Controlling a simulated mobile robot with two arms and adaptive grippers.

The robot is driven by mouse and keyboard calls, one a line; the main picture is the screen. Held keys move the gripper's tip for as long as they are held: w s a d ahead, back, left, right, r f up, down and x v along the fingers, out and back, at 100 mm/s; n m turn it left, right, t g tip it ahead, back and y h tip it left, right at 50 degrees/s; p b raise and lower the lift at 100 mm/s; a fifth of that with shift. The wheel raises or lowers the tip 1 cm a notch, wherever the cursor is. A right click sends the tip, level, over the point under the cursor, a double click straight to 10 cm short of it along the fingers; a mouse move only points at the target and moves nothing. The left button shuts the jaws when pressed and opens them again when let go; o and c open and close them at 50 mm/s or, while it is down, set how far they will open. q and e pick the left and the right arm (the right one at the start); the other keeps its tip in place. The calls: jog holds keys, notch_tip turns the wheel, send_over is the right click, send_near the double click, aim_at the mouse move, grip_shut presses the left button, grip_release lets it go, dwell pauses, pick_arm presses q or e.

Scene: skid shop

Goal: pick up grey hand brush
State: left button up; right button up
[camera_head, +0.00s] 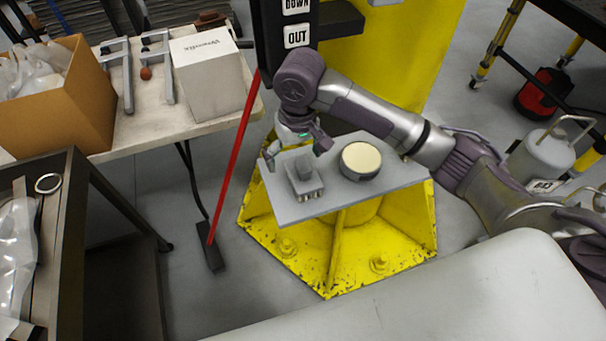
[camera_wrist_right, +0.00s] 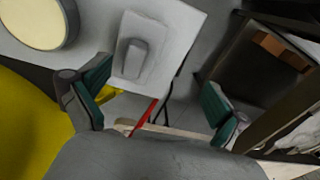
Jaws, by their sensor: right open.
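The grey hand brush (camera_head: 305,179) rests on a small grey shelf (camera_head: 372,193) fixed to the yellow post, its block handle up and pale bristles down. In the right wrist view the brush (camera_wrist_right: 133,60) lies beyond the fingers, nearer the left finger. My right gripper (camera_head: 296,150) is just above and behind the brush, apart from it. In the wrist view its teal-padded fingers (camera_wrist_right: 156,101) are wide apart with nothing between them. My left gripper is not seen.
A round cream-topped tin (camera_head: 361,160) stands right of the brush on the shelf. The yellow post (camera_head: 400,60) rises behind. A red-handled broom (camera_head: 233,155) leans left of the shelf. A table (camera_head: 150,130) at left holds a white box (camera_head: 208,75) and a cardboard box (camera_head: 62,110).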

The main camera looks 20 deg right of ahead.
aim_at(303, 165)
jog(key=d+r, duration=0.1)
jog(key=w+d+r+m, duration=0.1)
jog(key=shift+w+r+h, duration=0.3)
jog(key=shift+h, duration=0.1)
jog(key=shift+d+f, duration=0.15)
jog(key=shift+d, duration=0.05)
notch_tip(303, 165, down, 8)
jog(key=shift+w+r+p, duration=0.1)
jog(key=shift+r+p, duration=0.05)
jog(key=shift+p, duration=0.4)
jog(key=shift+f+p, duration=0.3)
jog(key=shift+f, duration=0.25)
jog(key=f, duration=0.2)
jog(key=f+p, duration=0.1)
jog(key=f, duration=0.1)
jog(key=shift+w+d+f, duration=0.15)
jog(key=shift+w, duration=0.05)
jog(key=c, duration=1.3)
